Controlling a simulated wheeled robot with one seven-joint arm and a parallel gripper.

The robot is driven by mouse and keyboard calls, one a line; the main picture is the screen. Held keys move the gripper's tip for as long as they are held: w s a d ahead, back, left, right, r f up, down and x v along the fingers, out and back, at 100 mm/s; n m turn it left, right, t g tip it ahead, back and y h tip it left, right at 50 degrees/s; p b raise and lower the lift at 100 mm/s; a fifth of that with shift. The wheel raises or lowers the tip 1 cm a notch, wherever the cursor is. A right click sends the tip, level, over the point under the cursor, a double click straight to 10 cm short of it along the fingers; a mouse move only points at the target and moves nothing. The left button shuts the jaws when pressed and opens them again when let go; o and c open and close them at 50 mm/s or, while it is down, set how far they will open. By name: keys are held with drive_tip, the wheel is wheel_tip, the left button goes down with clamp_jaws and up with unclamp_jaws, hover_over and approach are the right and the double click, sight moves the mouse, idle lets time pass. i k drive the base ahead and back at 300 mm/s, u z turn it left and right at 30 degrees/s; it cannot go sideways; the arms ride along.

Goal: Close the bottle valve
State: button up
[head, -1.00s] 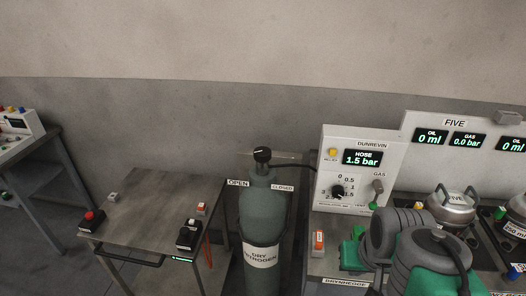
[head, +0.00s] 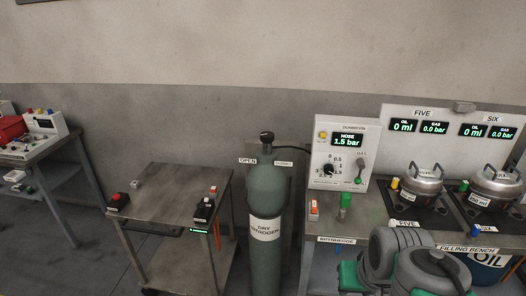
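The nitrogen bottle (head: 266,196) is a tall green-grey cylinder with a white DRY NITROGEN label, standing upright between the cart and the bench. Its valve knob (head: 267,136) is a dark round cap on top. An OPEN sign (head: 248,161) is on the knob's left and a CLOSED sign (head: 284,163) on its right. The knob is too small to tell which way it is set.
A grey metal cart (head: 180,196) with small button boxes stands left of the bottle. The filling bench (head: 325,226) on the right bears a gauge panel (head: 342,152) reading HOSE 1.5 bar and silver pots. A dark hose runs from bottle to panel. Floor shows at left.

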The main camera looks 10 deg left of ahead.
sight(266, 137)
drive_tip(key=u, duration=0.6)
drive_tip(key=k, duration=0.15)
drive_tip(key=z, duration=1.1)
drive_tip(key=i, duration=0.9)
drive_tip(key=u, duration=0.8)
drive_tip(key=i, duration=0.8)
drive_tip(key=u, duration=0.75)
